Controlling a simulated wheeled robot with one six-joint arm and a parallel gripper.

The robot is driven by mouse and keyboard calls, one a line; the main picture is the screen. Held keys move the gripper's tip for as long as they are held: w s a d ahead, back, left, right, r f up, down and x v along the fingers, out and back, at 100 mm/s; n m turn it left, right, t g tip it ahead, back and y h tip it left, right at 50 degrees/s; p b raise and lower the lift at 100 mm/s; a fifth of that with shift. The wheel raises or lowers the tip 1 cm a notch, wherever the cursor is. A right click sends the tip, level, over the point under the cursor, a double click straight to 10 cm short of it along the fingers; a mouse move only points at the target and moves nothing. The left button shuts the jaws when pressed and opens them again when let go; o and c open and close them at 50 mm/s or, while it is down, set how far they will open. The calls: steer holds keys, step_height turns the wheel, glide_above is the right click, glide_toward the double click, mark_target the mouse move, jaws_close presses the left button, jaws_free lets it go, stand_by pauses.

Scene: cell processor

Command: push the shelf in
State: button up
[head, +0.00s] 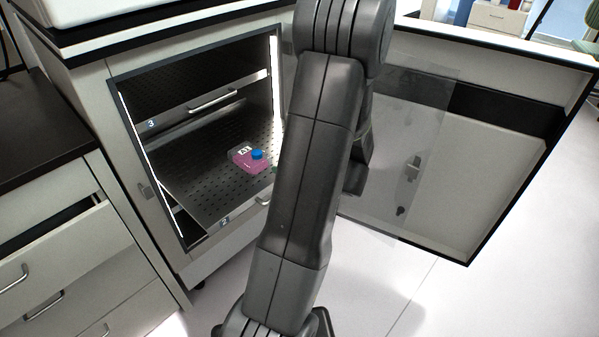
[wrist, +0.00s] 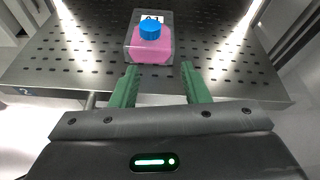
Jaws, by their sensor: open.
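The perforated metal shelf (head: 207,190) sticks out of the open cabinet in the head view, with a handle on its front edge. In the wrist view the shelf (wrist: 75,50) fills the upper part. A clear flask with pink liquid and a blue cap (head: 251,160) lies on it, labelled A1; the flask also shows in the wrist view (wrist: 150,45). My gripper (wrist: 158,75) is open, its green fingers apart and empty, at the shelf's front edge just short of the flask. In the head view my arm hides most of the gripper.
An upper shelf (head: 190,112) marked 3 sits inside the cabinet. The cabinet door (head: 440,170) stands wide open on the right, with a clear panel beside my arm. A drawer unit (head: 60,250) with an open top drawer stands at left. The floor at lower right is clear.

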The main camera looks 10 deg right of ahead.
mark_target(252, 127)
steer(key=d+f+n, duration=0.1)
steer(key=d+n, duration=0.3)
steer(key=d, duration=0.1)
steer(key=s+d+f+n+t+y, duration=0.1)
steer(key=d+n, duration=0.1)
steer(key=d, duration=0.1)
steer(key=shift+f+n+b, duration=0.35)
steer(key=shift+n+b, duration=0.05)
jaws_close()
steer(key=s+d+f+n+t+y+b, duration=0.1)
steer(key=s+d+f+n+t, duration=0.2)
steer(key=d+n, duration=0.6)
steer(key=a+x, duration=0.1)
steer(key=x, duration=1.1)
steer(key=shift+f+g, duration=0.4)
steer(key=shift+f, duration=0.1)
steer(key=b+x, duration=0.6)
steer(key=x, duration=0.8)
steer(key=b+x, duration=0.7)
steer(key=x, duration=0.8)
steer(key=shift+s+a+r, duration=0.2)
steer(key=shift+s+a, duration=0.05)
steer(key=shift+w+a, duration=0.2)
steer(key=shift+w+r, duration=0.1)
steer(key=shift+r, duration=0.2)
steer(key=shift+r, duration=0.1)
